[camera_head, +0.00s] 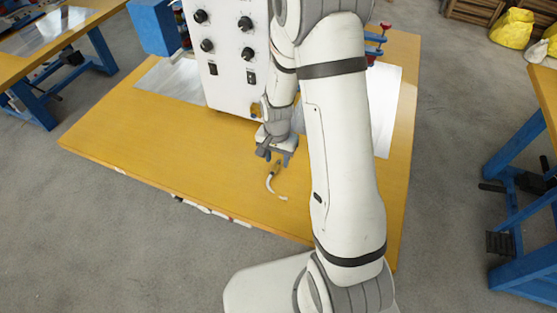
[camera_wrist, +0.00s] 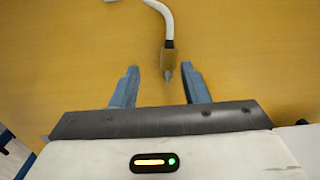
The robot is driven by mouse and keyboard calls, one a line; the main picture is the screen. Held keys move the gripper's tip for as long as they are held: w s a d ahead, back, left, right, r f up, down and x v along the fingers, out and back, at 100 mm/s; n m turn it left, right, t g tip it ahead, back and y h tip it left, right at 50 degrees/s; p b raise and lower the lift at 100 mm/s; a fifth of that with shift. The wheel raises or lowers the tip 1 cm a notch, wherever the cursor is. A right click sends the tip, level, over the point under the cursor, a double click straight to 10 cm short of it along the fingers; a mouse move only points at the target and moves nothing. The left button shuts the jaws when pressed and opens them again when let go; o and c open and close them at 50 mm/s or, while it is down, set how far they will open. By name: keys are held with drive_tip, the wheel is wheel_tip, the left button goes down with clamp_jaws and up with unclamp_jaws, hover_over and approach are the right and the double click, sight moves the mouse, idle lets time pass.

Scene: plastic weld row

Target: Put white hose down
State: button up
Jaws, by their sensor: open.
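The white hose (camera_head: 270,184) lies on the wooden tabletop, just in front of my gripper (camera_head: 274,156). It is a short curved white tube with a brownish end fitting, and the fitting points toward my gripper. In the wrist view the hose (camera_wrist: 167,28) runs down from the top edge to its fitting. My gripper (camera_wrist: 160,86) is open there, one blue-grey finger on each side. The fitting's metal tip lies between the fingers and touches neither of them. My gripper holds nothing.
A white control box (camera_head: 235,50) with black knobs stands behind my gripper on the table (camera_head: 130,125). Grey sheets lie at the table's back and right. The tabletop to the left of the hose is clear. Blue-legged benches stand at both sides.

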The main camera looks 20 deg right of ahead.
wheel_tip(320, 180, up, 10)
drive_tip(key=s+d+r+n+t, duration=0.1)
drive_tip(key=s+r+n, duration=0.6)
drive_tip(key=s+r, duration=0.7)
drive_tip(key=s+t, duration=0.1)
drive_tip(key=s, duration=0.2)
drive_tip(key=shift+d+r+t, duration=0.15)
drive_tip(key=shift+r+t, duration=0.25)
drive_tip(key=shift+w, duration=0.1)
idle(0.8)
drive_tip(key=shift+c, duration=0.5)
